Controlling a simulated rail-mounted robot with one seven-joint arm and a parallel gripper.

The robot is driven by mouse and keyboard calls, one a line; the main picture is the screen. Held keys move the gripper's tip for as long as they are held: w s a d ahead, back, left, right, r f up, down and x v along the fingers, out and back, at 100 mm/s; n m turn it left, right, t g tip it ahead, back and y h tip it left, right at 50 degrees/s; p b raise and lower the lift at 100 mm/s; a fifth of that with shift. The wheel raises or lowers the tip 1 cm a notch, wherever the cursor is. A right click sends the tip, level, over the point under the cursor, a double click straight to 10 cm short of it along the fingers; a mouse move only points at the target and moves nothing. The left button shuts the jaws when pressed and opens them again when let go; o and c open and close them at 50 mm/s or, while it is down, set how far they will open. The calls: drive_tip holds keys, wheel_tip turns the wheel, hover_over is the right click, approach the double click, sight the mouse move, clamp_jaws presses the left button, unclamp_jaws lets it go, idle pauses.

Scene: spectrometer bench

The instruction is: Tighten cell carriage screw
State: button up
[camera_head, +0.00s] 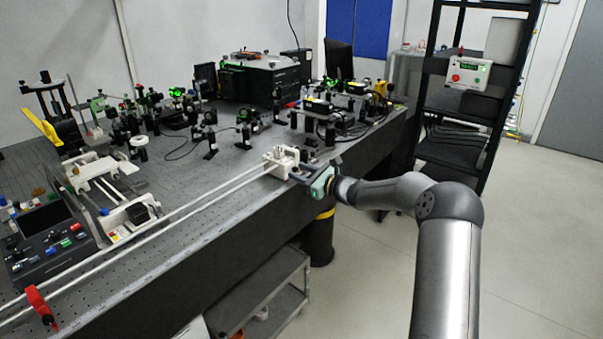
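A white cell carriage (284,158) sits on two pale parallel rails (190,210) near the front edge of the optical bench. My gripper (301,173) reaches in from the right and is at the carriage's right side. Its fingers are too small and dark to show whether they are open or shut, or whether they touch the carriage. I cannot make out the carriage screw; it is too small or hidden by the gripper.
The perforated bench (235,160) carries many optical mounts behind the rails. A red clamp-like part (40,305) stands at the near left end, by a control box (50,240). A black rack (465,105) stands at the right. Open floor (540,220) lies right of the bench.

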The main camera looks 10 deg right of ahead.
drive_tip(key=shift+s, duration=0.1)
drive_tip(key=b+v, duration=0.1)
drive_tip(key=v, duration=1.6)
drive_tip(key=shift+s+d, duration=0.1)
drive_tip(key=s+a+r+n+g+h+p, duration=0.15)
drive_tip(key=s+a+n+g+p, duration=0.25)
drive_tip(key=s+a+n+g, duration=1.05)
drive_tip(key=s+n+h+p, duration=0.2)
drive_tip(key=s+n+h, duration=0.3)
drive_tip(key=s, duration=0.8)
drive_tip(key=s+d+r+n+t+h+p, duration=0.1)
drive_tip(key=s+n+h, duration=0.4)
drive_tip(key=s, duration=0.7)
drive_tip(key=shift+s+d+r+n+p, duration=0.25)
drive_tip(key=shift+s+d+n+p, duration=0.1)
drive_tip(key=shift+s+n+p, duration=0.1)
drive_tip(key=shift+t, duration=0.25)
